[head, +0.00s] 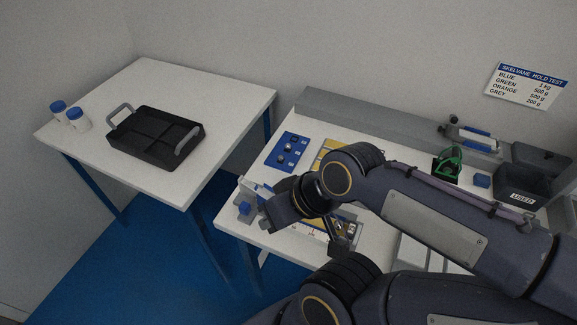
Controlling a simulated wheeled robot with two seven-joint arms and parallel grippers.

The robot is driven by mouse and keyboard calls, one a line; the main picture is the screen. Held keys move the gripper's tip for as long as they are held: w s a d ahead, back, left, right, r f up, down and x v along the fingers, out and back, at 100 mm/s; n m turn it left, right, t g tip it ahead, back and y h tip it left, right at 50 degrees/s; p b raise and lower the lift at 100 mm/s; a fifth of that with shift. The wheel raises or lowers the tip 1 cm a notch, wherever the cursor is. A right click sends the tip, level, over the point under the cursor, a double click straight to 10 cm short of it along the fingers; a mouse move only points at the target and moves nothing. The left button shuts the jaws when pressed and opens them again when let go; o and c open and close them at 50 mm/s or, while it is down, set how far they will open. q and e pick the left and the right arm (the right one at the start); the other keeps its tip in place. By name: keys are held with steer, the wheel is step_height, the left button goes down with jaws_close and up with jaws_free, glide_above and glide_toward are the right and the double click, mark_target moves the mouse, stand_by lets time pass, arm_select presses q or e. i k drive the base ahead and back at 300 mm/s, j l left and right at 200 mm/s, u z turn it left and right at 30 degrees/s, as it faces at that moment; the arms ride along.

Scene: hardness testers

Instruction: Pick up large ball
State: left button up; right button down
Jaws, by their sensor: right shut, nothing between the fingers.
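A blue board (301,157) lies on the right table, left of a yellow board. My right gripper (275,212) is over the front left part of this table, nearer to me than the blue board and apart from the balls. It is shut and empty; its fingertips are hard to make out. My left gripper is not in view.
A black tray (150,150) with grey handles and two white bottles (78,119) with blue caps stand on the left table (215,95).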

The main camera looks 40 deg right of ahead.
mark_target(337, 225)
steer(key=z, duration=1.65)
